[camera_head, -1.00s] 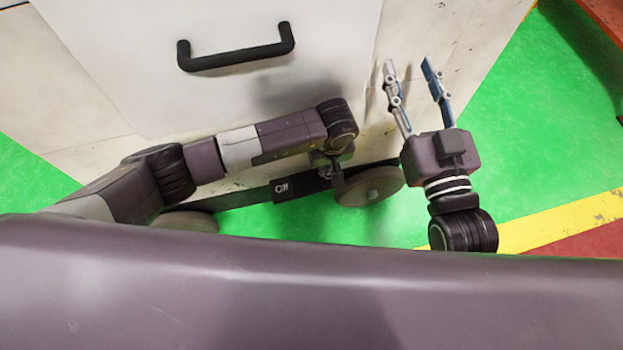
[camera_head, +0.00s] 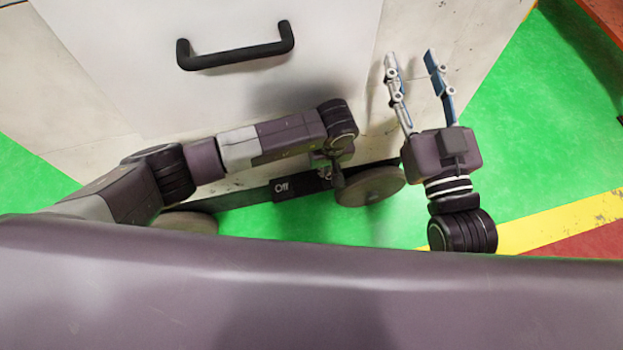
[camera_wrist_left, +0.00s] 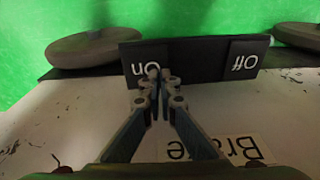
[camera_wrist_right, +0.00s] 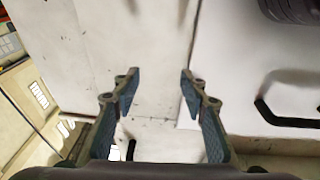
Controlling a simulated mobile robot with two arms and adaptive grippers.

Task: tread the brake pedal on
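The brake pedal is a black bar low on the white cabinet. Its Off end (camera_head: 283,187) shows in the head view, and its On end is mostly hidden by my left arm. In the left wrist view the On end (camera_wrist_left: 143,60) and the Off end (camera_wrist_left: 243,60) both show, upside down. My left gripper (camera_wrist_left: 160,76) is shut and empty, with its tips at the On end, covering part of the lettering; they appear to touch it. My right gripper (camera_head: 411,58) is open and empty beside the cabinet; its spread fingers also show in the right wrist view (camera_wrist_right: 158,78).
The white cabinet (camera_head: 130,90) has a black handle (camera_head: 237,57) and grey wheels (camera_head: 370,186) on either side of the pedal. A label reading Brake (camera_wrist_left: 220,150) is on it. Green floor (camera_head: 540,130) with a yellow line (camera_head: 565,220) is open at the right.

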